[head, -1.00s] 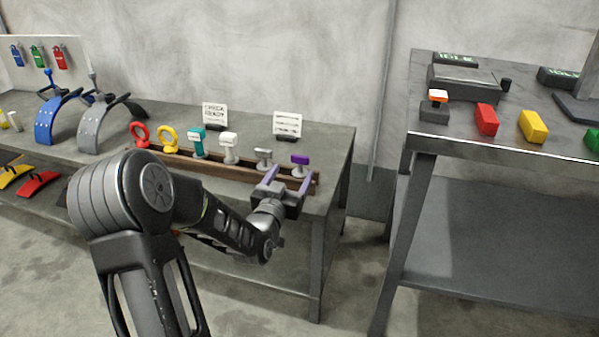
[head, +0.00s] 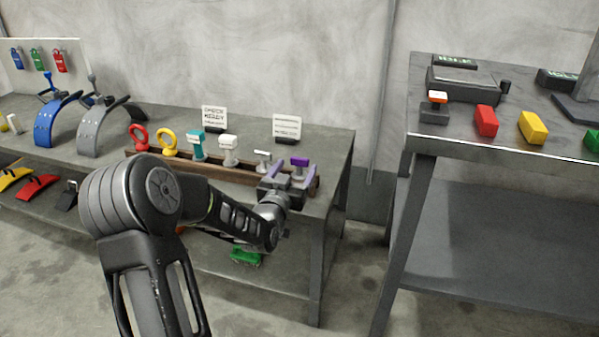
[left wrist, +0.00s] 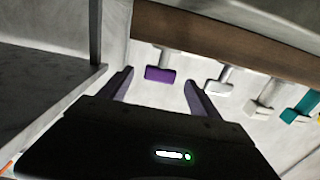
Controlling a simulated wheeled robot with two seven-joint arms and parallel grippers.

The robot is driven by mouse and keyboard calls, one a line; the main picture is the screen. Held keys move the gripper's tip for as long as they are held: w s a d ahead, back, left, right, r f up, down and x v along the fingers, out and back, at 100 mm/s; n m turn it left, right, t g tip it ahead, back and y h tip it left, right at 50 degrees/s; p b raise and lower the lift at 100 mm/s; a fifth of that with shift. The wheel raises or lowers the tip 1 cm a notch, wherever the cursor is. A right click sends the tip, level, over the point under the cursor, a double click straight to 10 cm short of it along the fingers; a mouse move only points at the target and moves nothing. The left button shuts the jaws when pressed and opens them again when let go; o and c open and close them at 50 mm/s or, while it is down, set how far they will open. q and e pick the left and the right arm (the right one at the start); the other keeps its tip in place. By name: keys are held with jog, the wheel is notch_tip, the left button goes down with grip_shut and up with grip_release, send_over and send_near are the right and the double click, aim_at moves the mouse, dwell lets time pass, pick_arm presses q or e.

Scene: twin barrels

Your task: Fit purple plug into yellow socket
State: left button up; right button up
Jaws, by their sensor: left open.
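The purple plug (head: 300,161) stands upright at the right end of a brown wooden rack on the left table. It also shows in the left wrist view (left wrist: 160,74), beyond and between my fingers. My left gripper (head: 291,170) is open at the rack's front, its fingers pointing toward the purple plug. In the left wrist view the gripper (left wrist: 158,82) has nothing between its fingertips that I can see it touching. A yellow block (head: 532,128) sits on the right table; I cannot tell whether it is the yellow socket. My right gripper is not in view.
The rack (head: 180,158) also holds grey (head: 262,158), white (head: 229,148) and teal (head: 197,143) pieces, plus yellow and red rings. Two small signs stand behind it. A red block (head: 486,120) is beside the yellow block. A gap separates the tables.

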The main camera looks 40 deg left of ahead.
aim_at(299, 162)
pick_arm(q)
jog(key=x, duration=0.4)
jog(key=shift+w+b, duration=0.1)
jog(key=shift+b, duration=0.3)
jog(key=c, duration=1.5)
